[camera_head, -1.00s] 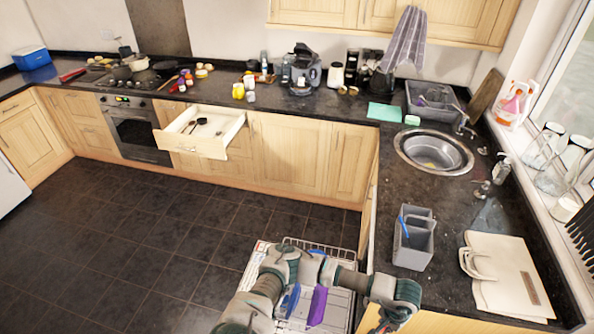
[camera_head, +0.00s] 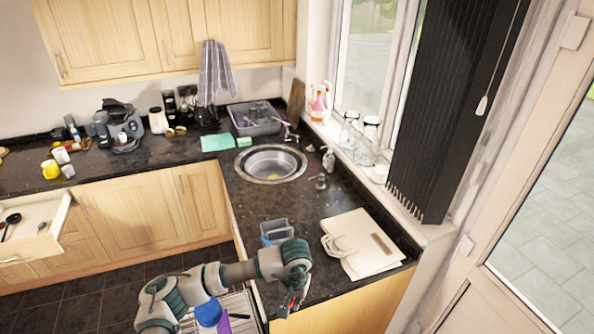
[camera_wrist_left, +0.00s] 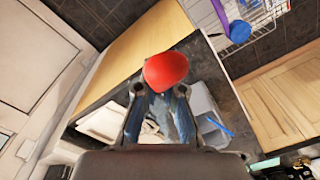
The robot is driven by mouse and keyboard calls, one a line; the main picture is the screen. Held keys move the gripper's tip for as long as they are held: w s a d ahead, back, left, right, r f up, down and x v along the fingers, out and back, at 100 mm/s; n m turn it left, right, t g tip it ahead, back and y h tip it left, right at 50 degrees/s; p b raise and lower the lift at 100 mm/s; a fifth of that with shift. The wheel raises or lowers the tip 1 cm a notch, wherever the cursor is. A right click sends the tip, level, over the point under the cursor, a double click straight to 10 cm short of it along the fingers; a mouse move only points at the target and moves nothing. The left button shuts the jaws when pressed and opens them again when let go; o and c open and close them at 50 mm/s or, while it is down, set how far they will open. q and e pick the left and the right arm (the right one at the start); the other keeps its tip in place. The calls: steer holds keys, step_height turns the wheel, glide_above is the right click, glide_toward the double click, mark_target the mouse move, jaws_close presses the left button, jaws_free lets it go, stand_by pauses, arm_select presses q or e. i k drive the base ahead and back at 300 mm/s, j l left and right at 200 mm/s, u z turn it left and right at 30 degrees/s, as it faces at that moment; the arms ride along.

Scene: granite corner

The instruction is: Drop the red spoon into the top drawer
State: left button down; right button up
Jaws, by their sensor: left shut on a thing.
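My left gripper (camera_head: 291,300) hangs beside the front edge of the counter, near the grey cutlery caddy. In the left wrist view the gripper (camera_wrist_left: 160,92) is shut on the red spoon (camera_wrist_left: 166,70). Its rounded red bowl sticks out past the fingertips, and its handle is mostly hidden between the fingers. The top drawer (camera_head: 55,233) stands open at the far left of the head view, well away from the gripper, cut off by the picture edge. Dark utensils lie in it. My right gripper is not in view.
The grey caddy (camera_head: 277,231) with a blue item and a cream board (camera_head: 361,243) lie on the dark counter near my arm. A dishwasher rack (camera_wrist_left: 262,18) with blue and purple items is below. The sink (camera_head: 271,164) is farther back. Open floor lies before the drawer.

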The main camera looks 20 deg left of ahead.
mark_target(21, 224)
steer(key=k+j, duration=0.1)
steer(key=j, duration=0.4)
steer(key=k+j, duration=0.1)
steer(key=j, duration=0.45)
steer(key=k+j, duration=0.15)
steer(key=j, duration=0.3)
steer(key=k+j, duration=0.2)
steer(key=j, duration=0.25)
steer(key=k+j, duration=0.15)
steer(key=j, duration=0.3)
steer(key=k+j+u, duration=0.1)
steer(key=j, duration=0.35)
steer(key=k+j, duration=0.2)
steer(key=j, duration=0.25)
steer(key=k+j, duration=0.15)
steer(key=j, duration=0.3)
steer(key=k+j, duration=0.15)
steer(key=j, duration=0.3)
steer(key=k+j+u, duration=0.1)
steer(key=j, duration=1.45)
steer(key=i+j+u, duration=0.1)
steer(key=i+j, duration=0.95)
steer(key=i, duration=1.4)
steer(key=j+u, duration=0.05)
